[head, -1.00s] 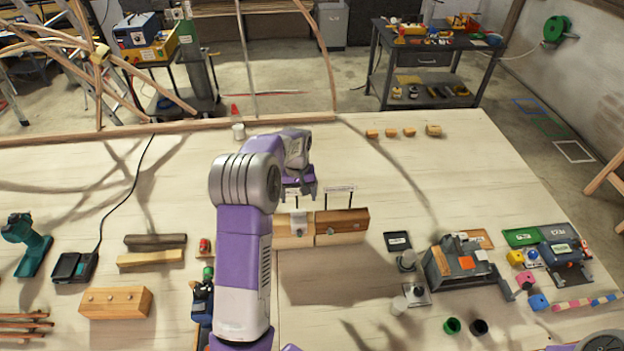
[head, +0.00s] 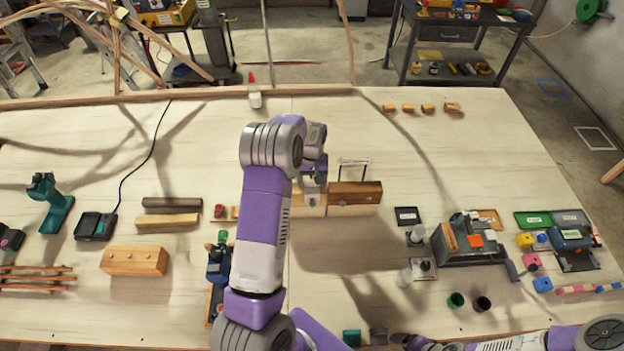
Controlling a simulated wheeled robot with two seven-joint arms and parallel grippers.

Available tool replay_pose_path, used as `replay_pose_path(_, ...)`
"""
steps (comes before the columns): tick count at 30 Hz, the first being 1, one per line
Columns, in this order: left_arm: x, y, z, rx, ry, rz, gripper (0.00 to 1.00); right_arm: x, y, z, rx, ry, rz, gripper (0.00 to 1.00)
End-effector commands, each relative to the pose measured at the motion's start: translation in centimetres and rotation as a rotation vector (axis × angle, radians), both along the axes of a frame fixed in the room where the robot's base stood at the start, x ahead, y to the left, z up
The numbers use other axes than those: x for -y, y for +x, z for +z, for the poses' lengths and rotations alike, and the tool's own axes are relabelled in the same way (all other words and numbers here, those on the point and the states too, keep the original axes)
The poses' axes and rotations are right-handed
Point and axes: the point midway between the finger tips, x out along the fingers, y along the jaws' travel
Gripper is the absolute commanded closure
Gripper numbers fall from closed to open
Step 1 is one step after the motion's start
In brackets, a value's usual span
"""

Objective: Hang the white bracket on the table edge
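I cannot make out the white bracket for certain. A pale whitish piece (head: 310,200) shows right under my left gripper (head: 313,184), at the left end of a brown wooden block (head: 355,194), and may be it. My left gripper points down at this piece and partly hides it; whether its fingers are apart or touching it is unclear. A thin metal hoop (head: 354,162) stands behind the brown block. The pale table (head: 440,150) has a wooden strip along its far left edge. My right gripper (head: 408,341) is low at the bottom edge, its fingers unclear.
A grey vise-like tool (head: 465,243) and small trays stand to the right. A drilled wood block (head: 134,261), a charger (head: 95,226) and a teal drill (head: 50,205) are to the left. A white bottle (head: 255,97) stands near the far edge. The far middle is mostly clear.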

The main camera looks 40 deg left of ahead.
Motion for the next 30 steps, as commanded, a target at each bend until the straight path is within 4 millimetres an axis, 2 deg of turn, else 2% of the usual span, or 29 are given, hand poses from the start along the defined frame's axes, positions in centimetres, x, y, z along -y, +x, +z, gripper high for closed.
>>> replay_pose_path(1, 0.0, 0.0, 0.0, 0.000, 0.000, 0.000, 0.41, 0.0, 0.0, 0.0, 0.000, 0.000, 0.000, 0.17)
replay_pose_path(6, 0.0, 0.0, 0.0, 0.000, 0.000, 0.000, 0.67, 0.0, 0.0, 0.0, 0.000, 0.000, 0.000, 0.17)
replay_pose_path(9, 0.0, 0.0, 0.0, 0.000, 0.000, 0.000, 0.78, 0.0, 0.0, 0.0, 0.000, 0.000, 0.000, 0.17)
replay_pose_path(22, 0.2, -0.2, 0.4, 0.001, 0.001, 0.001, 0.78, 0.0, 0.0, -0.1, 0.000, 0.000, 0.000, 0.17)
replay_pose_path(30, 0.2, -0.2, 1.7, 0.002, 0.001, 0.000, 0.78, 0.0, 0.0, -0.1, 0.000, 0.000, 0.000, 0.17)
